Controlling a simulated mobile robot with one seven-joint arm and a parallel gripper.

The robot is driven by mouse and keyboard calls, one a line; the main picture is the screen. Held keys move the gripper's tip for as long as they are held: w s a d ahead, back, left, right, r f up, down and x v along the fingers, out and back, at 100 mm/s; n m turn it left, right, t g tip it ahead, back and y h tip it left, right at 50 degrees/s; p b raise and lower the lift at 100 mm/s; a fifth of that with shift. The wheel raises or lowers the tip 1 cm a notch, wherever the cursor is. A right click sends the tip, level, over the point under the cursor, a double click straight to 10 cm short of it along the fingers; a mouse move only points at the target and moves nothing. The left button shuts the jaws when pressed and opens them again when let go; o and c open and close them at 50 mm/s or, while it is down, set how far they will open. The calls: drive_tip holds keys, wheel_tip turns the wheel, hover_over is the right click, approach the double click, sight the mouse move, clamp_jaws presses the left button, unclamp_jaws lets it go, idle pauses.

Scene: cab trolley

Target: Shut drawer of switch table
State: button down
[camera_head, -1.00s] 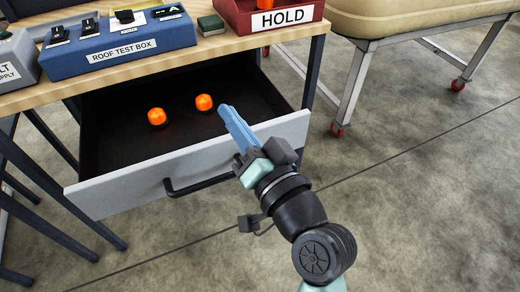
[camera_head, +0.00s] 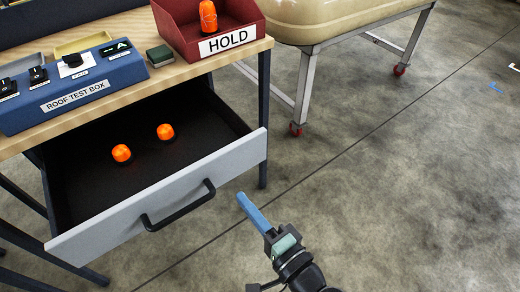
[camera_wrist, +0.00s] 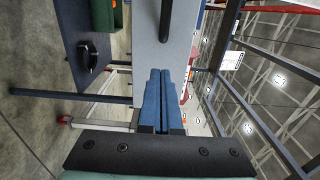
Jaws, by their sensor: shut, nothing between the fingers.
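The switch table's drawer (camera_head: 90,185) is pulled well out, its dark inside visible. Its grey front (camera_head: 235,163) carries a dark bar handle (camera_head: 180,208). Two orange domed lamps, one left (camera_head: 121,153) and one right (camera_head: 165,131), stand in the drawer. My gripper (camera_head: 242,198) has its blue fingers together and empty. In the head view it appears just right of the handle, outside the drawer front. In the wrist view the fingertips (camera_wrist: 160,72) point at a grey panel (camera_wrist: 178,40) that looks like the drawer front, with the handle (camera_wrist: 166,15) beyond. Contact cannot be told.
On the wooden table top (camera_head: 185,70) are a blue roof test box (camera_head: 75,90), a green block (camera_head: 159,56) and a red HOLD bin (camera_head: 250,15) with an orange lamp. A beige wheeled trolley (camera_head: 340,22) stands behind right.

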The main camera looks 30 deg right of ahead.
sight(221, 172)
drive_tip(key=w, duration=0.6)
drive_tip(key=shift+w+a, duration=0.15)
drive_tip(key=shift+w, duration=0.25)
